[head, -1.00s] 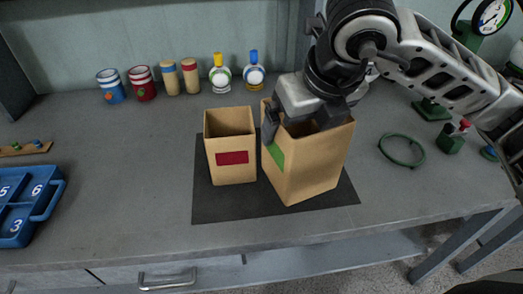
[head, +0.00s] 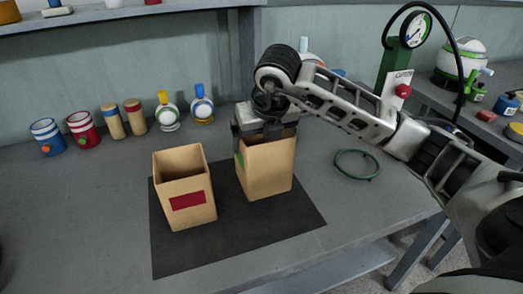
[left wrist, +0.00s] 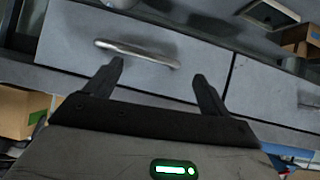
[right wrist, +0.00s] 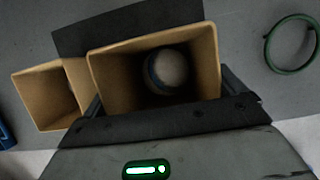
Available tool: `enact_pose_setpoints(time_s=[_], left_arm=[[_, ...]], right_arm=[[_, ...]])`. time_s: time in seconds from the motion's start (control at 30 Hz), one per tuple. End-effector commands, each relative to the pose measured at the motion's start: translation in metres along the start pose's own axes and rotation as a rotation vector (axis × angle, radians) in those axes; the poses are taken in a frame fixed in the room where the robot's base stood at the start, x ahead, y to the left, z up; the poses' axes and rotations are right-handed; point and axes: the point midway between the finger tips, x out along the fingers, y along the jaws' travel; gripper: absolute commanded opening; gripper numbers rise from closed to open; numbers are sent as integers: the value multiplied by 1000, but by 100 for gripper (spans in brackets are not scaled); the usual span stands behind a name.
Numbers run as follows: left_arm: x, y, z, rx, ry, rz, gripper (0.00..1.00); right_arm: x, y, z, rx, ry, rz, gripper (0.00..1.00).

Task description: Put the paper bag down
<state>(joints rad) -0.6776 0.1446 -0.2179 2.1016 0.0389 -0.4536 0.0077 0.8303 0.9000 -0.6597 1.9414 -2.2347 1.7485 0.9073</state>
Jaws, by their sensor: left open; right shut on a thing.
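A tan paper bag (head: 266,172) with a green label mostly hidden on its left side is upright over the back right of the dark mat (head: 290,226). My right gripper (head: 264,128) is shut on its upper part from above; I cannot tell if its bottom touches the mat. In the right wrist view the bag's open mouth (right wrist: 112,75) shows between the fingers, with a pale ball with a blue band (right wrist: 168,72) inside. My left gripper (left wrist: 160,85) is open and empty in front of a grey drawer, outside the head view.
A second paper bag (head: 186,203) with a red label stands on the mat to the left. Cans, tan cylinders and round bottles line the wall at the back left. A green ring (head: 357,165) lies to the right. The mat's front part is clear.

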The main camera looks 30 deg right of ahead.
Motion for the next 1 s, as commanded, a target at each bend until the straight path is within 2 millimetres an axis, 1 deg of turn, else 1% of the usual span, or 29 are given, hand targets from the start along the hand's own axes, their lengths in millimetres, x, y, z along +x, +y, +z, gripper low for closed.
enact_pose_setpoints(time_s=[0.17, 0.23, 0.4, 0.5, 0.7, 0.8, 0.83, 1.0], left_arm=[[0, 0, 0, 1, -3, -2, 82], [0, 0, 0, 1, -4, -2, 82], [-1, -1, -1, 9, -12, -6, 82], [-1, -2, 1, 10, -16, -7, 82], [0, -2, 1, 12, -15, -7, 82], [2, -2, 4, 12, -13, -6, 82], [1, -2, 2, 12, -12, -5, 82], [0, -2, 0, 13, -8, -5, 82]], right_arm=[[13, -4, 3, 1, 2, 1, 62], [23, -7, 4, 0, 3, -1, 62], [43, -6, -6, -2, 3, 1, 62], [47, -6, -7, -1, -1, 1, 62], [47, -5, -7, -1, -1, 2, 62], [51, -5, -8, -1, -1, 2, 62], [50, -5, -8, -1, -1, 2, 100], [49, -5, -8, -1, 0, 1, 100]])
